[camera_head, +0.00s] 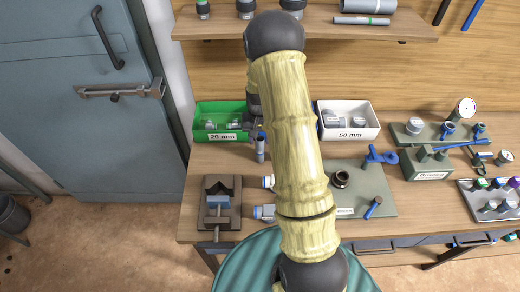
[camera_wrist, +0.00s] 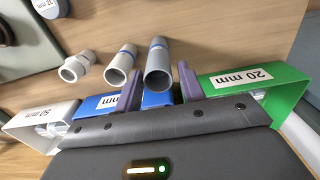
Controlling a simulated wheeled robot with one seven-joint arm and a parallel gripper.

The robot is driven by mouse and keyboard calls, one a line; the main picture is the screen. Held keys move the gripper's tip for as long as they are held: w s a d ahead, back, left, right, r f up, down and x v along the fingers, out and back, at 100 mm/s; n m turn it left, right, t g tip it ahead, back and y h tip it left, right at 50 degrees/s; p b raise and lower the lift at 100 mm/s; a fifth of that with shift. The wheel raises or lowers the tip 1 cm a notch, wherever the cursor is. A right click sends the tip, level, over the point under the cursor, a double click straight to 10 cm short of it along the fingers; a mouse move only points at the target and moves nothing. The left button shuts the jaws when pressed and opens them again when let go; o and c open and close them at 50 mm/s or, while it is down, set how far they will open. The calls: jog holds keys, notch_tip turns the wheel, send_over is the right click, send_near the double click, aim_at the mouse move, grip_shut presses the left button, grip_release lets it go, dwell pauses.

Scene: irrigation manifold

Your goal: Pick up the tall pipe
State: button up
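In the wrist view, a tall grey pipe (camera_wrist: 158,62) with a blue band stands in front of my gripper (camera_wrist: 160,86), its open end towards the camera. My gripper is open, with one purple finger on each side of the pipe's open end. Gaps show between the pipe and both fingers, and how deep it lies between them is unclear. In the head view, a grey-blue pipe (camera_head: 260,150) stands upright on the bench below my gripper (camera_head: 257,132), which my arm partly hides.
A shorter pipe (camera_wrist: 122,62) and a grey fitting (camera_wrist: 76,67) stand beside the tall pipe. A green 20 mm bin (camera_head: 222,137) and a white 50 mm bin (camera_head: 347,134) are close by. A vise (camera_head: 217,203) stands at the front left. A shelf (camera_head: 330,27) runs above.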

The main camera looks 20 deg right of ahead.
aim_at(260, 148)
jog(key=shift+f, duration=0.1)
jog(key=shift+s+f+p, duration=0.15)
jog(key=shift+f+p, duration=1.15)
jog(key=shift+f, duration=1.2)
jog(key=c, duration=0.8)
